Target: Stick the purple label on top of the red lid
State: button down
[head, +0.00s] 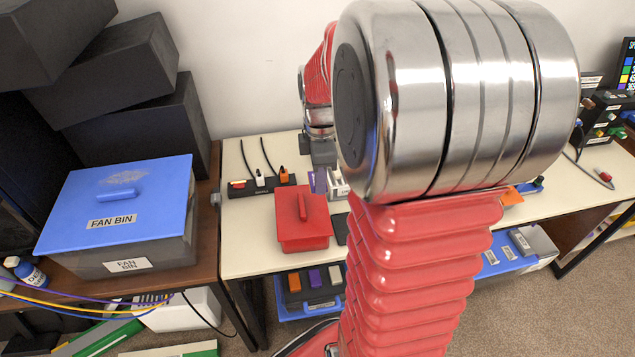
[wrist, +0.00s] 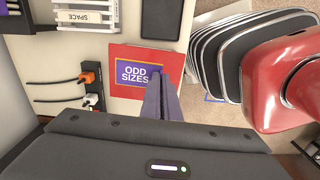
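The red lid (head: 290,225) sits on a red box on the cream table in the head view, with a raised red handle on top. The lid also shows in the wrist view (wrist: 125,52). A purple sliver (head: 318,182), apparently the label, shows beyond the lid's back right corner. The gap between label and lid is hard to judge.
A black strip with plugs (head: 262,185) stands left of the lid. A white rack marked SPACE (wrist: 85,18) is near the lid. A blue-lidded fan bin (head: 120,205) stands on the brown table at left. My arm hides much of the table's middle.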

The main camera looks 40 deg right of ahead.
aim_at(321, 218)
dwell(0.4)
jog(key=shift+s+f, duration=0.15)
jog(key=shift+f, duration=4.5)
jog(key=shift+f, duration=0.35)
jog(key=c, duration=2.5)
grip_release()
jog(key=o, duration=0.6)
jog(key=shift+c, duration=0.2)
